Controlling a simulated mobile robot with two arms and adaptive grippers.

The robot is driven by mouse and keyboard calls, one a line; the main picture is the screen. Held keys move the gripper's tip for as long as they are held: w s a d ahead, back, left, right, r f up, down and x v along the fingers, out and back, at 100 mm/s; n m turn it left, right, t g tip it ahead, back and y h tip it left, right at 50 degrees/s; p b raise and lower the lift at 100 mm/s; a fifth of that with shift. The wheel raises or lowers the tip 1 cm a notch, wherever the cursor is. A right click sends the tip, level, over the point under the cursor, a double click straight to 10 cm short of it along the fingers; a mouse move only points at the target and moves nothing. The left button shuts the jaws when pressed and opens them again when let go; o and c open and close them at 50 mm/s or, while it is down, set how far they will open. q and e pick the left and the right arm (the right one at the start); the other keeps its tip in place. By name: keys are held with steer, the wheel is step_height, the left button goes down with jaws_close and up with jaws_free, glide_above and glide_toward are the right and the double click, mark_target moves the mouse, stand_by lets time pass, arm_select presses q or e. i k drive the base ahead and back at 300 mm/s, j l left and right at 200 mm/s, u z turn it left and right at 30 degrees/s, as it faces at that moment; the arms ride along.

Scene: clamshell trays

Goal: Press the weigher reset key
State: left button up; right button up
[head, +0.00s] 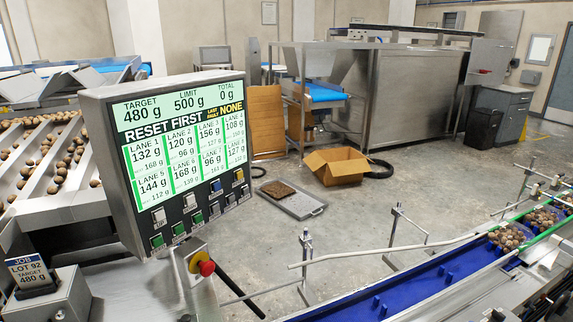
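The weigher panel (107,150) stands at left, a grey box with a lit screen (185,150). The screen reads target 480 g, limit 500 g, total 0 g, "RESET FIRST", last fault "NONE", and weights for several lanes. Below it are two rows of keys. The upper row has two white keys, one of them the left white key (159,216), a blue key (216,186) and a yellow key (239,175). The lower row has several green keys (178,229). The key labels are too small to read, so I cannot tell which is reset. Neither gripper shows.
A job sign (28,272) reads lot 92, target 480 g. A blue conveyor (400,292) with trays of brown round items runs at right. A cardboard box (337,167) lies on open floor.

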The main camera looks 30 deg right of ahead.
mark_target(239, 174)
steer(key=l+u, duration=0.1)
steer(key=l, duration=0.6)
steer(key=k+l, duration=0.1)
steer(key=l, duration=0.65)
steer(key=l+u, duration=0.15)
steer(key=l, duration=0.55)
steer(key=k, duration=0.05)
